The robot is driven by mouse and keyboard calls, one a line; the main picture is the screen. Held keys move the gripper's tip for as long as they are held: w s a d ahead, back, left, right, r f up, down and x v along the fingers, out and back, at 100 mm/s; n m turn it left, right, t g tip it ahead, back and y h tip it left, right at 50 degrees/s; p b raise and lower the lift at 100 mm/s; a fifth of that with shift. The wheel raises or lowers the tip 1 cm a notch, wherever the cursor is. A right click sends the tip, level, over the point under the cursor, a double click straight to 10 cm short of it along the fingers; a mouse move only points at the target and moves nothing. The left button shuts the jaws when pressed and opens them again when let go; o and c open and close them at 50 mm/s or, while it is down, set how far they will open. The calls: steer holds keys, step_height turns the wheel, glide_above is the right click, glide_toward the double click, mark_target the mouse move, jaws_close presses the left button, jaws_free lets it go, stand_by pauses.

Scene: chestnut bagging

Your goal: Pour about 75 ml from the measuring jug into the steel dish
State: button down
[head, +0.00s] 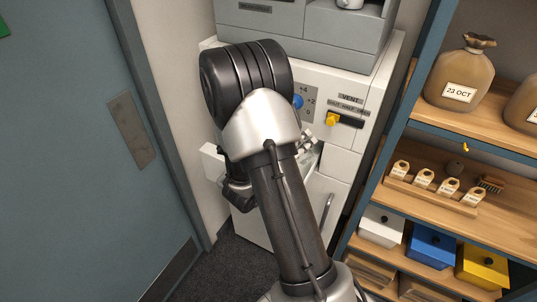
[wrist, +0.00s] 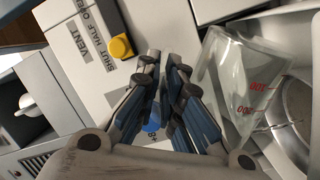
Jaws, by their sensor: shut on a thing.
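In the wrist view my gripper (wrist: 163,60) has its fingers close together at the picture's middle. It is shut on the measuring jug, though the held part is mostly hidden between the fingers. The jug (wrist: 228,75) is clear, with red marks, and lies just right of the fingers. Its marks read upside down in this view; its true tilt and liquid level I cannot tell. Round grey metal, seemingly the steel dish (wrist: 296,98), shows at the right edge, partly behind the jug.
A white cabinet with a yellow vent slider (head: 333,119) and a blue knob (head: 298,101) stands close to my arm. The slider also shows in the wrist view (wrist: 121,47). Shelves (head: 485,138) with sacks, tags and coloured boxes stand right. A grey-blue door (head: 75,150) is left.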

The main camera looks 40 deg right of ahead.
steer(key=shift+w+n, duration=0.2)
steer(key=shift+n, duration=0.1)
stand_by(0.6)
steer(key=s+m+b, duration=0.1)
steer(key=m+b, duration=0.1)
steer(key=s+f+m+b, duration=0.1)
steer(key=s+m+b, duration=0.1)
steer(key=b, duration=0.1)
steer(key=s+m+b, duration=0.1)
steer(key=m+b, duration=0.1)
steer(key=shift+s+d+f+b, duration=0.35)
steer(key=shift+b, duration=0.05)
stand_by(1.5)
steer(key=s+m+b, duration=0.1)
steer(key=m+b, duration=0.1)
steer(key=b, duration=0.1)
steer(key=s+f+m+b, duration=0.1)
steer(key=m+b, duration=0.1)
steer(key=b, duration=0.1)
steer(key=s+m+b, duration=0.1)
steer(key=b, duration=0.2)
steer(key=shift+s+d+f+m+b, duration=0.2)
steer(key=shift+s+d+m+b, duration=0.05)
steer(key=shift+d+m+b, duration=0.15)
steer(key=shift+b, duration=0.35)
